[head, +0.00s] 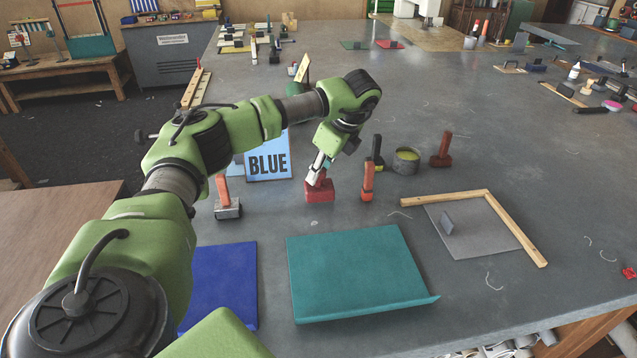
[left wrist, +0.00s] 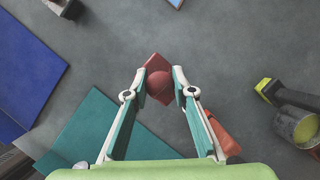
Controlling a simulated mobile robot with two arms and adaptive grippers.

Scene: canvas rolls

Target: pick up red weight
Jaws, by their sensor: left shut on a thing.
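The red weight (head: 319,192) has a blocky red base and stands at the middle of the grey table, just behind the teal canvas. My left gripper (head: 317,174) comes down on it from above and is shut on its upper part. In the left wrist view the red weight (left wrist: 158,84) shows between the two fingertips (left wrist: 158,76), with its round top facing the camera. I cannot tell whether its base touches the table. My right gripper is not in view.
A teal canvas (head: 355,273) and a blue canvas (head: 222,285) lie in front. An orange-handled tool (head: 367,182) stands close right of the weight. A grey-based tool (head: 228,205) and a BLUE sign (head: 268,163) stand left. A tin (head: 406,160) stands behind right.

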